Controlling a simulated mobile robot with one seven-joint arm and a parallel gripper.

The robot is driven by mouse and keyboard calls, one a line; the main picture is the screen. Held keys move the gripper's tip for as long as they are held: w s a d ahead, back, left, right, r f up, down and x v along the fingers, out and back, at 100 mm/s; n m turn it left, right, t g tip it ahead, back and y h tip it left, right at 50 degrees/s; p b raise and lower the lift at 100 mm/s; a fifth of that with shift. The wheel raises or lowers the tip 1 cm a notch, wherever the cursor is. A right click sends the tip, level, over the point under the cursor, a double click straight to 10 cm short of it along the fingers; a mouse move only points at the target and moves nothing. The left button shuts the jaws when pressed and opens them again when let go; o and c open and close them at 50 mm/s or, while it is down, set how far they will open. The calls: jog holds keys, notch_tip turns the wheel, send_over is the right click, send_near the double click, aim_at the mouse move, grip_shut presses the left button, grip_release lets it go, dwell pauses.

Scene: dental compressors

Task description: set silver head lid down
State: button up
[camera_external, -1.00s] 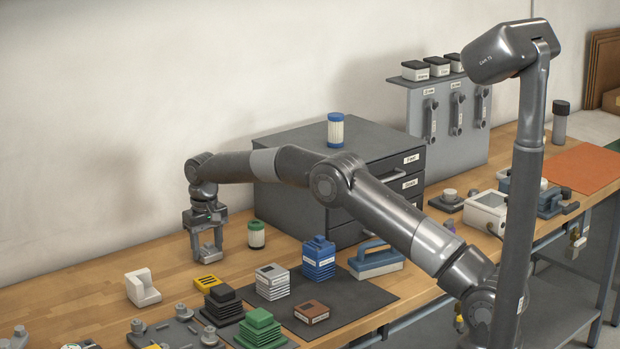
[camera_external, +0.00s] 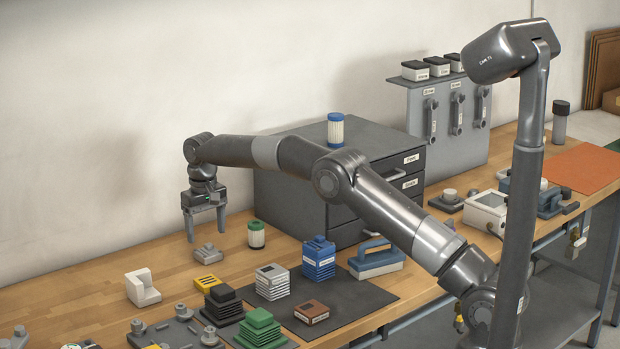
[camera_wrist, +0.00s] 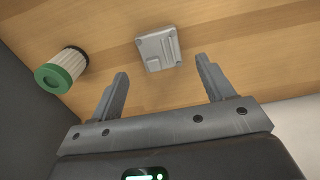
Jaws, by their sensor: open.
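The silver head lid (camera_external: 207,254) is a small grey metal piece with a raised part on top. It rests on the wooden bench, left of the green-capped filter (camera_external: 256,234). In the wrist view the lid (camera_wrist: 158,49) lies flat on the wood, ahead of and between the fingertips, apart from both. My gripper (camera_external: 206,239) is open and empty just above the lid. Both its fingers also show in the wrist view (camera_wrist: 162,78), spread wide.
A white angled block (camera_external: 142,288) stands at the front left of the lid. A dark mat (camera_external: 356,297) with stacked parts lies to the right. The grey drawer cabinet (camera_external: 288,203) is behind the green-capped filter. Bare wood lies left of the lid.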

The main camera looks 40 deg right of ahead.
notch_tip(320, 180, up, 7)
notch_tip(320, 180, up, 13)
jog(key=t, duration=0.1)
send_over(208, 251)
jog(key=s+d, duration=0.6)
jog(key=s, duration=0.1)
jog(key=s+d+r+t, duration=0.1)
jog(key=s+d+r, duration=0.25)
jog(key=s, duration=0.45)
jog(key=s+d+r+t, duration=0.1)
jog(key=s+d+r, duration=0.25)
jog(key=s, duration=0.35)
jog(key=s+d+f+t, duration=0.1)
jog(key=s+f, duration=0.2)
jog(key=s, duration=0.7)
jog(key=s+d+f, duration=0.2)
jog(key=s+f, duration=0.1)
jog(key=s, duration=0.7)
jog(key=s+d+f+t, duration=0.1)
jog(key=s+f, duration=0.3)
jog(key=s, duration=0.5)
jog(key=shift+s+d+t, duration=0.3)
jog(key=shift+s+d, duration=0.1)
jog(key=shift+d, duration=0.3)
